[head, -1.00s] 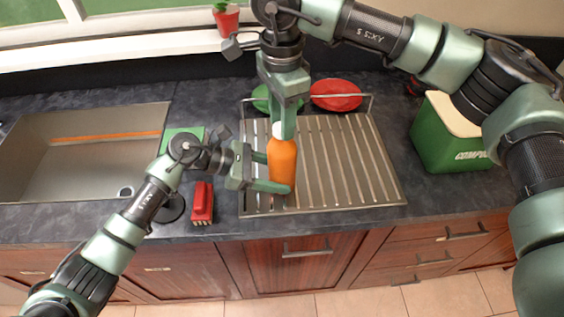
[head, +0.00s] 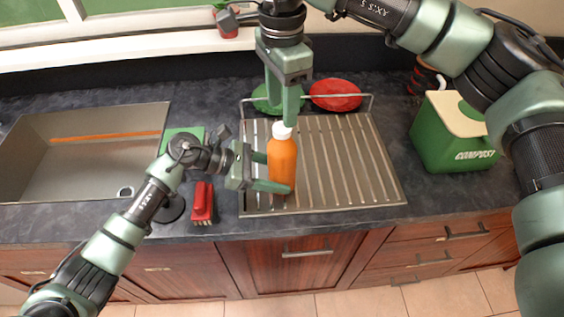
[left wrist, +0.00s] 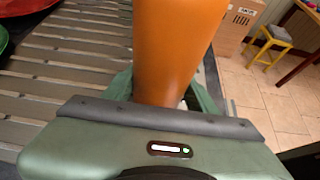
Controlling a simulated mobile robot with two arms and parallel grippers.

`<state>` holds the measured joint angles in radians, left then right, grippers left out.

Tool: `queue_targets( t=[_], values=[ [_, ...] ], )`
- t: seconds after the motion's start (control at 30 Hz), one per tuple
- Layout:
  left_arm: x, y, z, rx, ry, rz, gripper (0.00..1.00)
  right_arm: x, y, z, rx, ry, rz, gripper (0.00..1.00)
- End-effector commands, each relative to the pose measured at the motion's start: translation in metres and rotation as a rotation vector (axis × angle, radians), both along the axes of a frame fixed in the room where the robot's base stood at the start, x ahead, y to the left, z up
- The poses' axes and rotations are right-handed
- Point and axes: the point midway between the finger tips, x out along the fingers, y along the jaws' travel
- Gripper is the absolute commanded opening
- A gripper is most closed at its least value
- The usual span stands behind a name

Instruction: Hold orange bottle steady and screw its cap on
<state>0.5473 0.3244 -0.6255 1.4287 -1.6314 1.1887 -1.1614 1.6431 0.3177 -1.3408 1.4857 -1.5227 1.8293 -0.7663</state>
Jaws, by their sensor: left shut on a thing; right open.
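The orange bottle (head: 282,165) stands upright on the ribbed metal drainboard. Its white cap (head: 281,130) sits on the neck; whether it is tight I cannot tell. My left gripper (head: 274,172) is shut on the bottle's body from the left. In the left wrist view the bottle (left wrist: 176,45) rises between the fingers, its top out of frame. My right gripper (head: 289,112) points down from above, open, with its fingertips just above or beside the cap; in this view one finger overlaps the other, and I cannot tell if they touch the cap.
The drainboard (head: 345,165) holds a red plate (head: 336,95) and a green plate (head: 266,98) at its back. A red brush (head: 202,202) lies left of it. A green compost bin (head: 450,140) stands right. The sink (head: 75,150) is at left.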

Motion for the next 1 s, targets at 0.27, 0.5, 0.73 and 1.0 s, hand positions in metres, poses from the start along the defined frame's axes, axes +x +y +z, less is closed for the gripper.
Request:
queue_targets(
  t=[0.27, 0.5, 0.73, 1.0],
  values=[
    [0.0000, 0.0000, 0.0001, 0.000, 0.000, 0.000, 0.00, -0.0002, 0.0002, 0.0080, 0.000, 0.000, 0.001, 0.49],
    [0.0000, 0.0000, 0.0001, 0.000, 0.000, 0.000, 0.62, -0.0002, 0.0002, 0.0078, 0.000, 0.000, 0.001, 0.49],
    [0.0000, -0.0001, 0.0002, 0.000, 0.000, 0.000, 0.82, -0.0002, 0.0003, 0.0077, 0.000, 0.000, 0.001, 0.49],
    [0.0005, 0.0064, 0.0034, 0.000, 0.000, 0.001, 0.82, -0.0002, 0.0002, 0.0077, 0.000, 0.000, 0.001, 0.49]
  ],
)
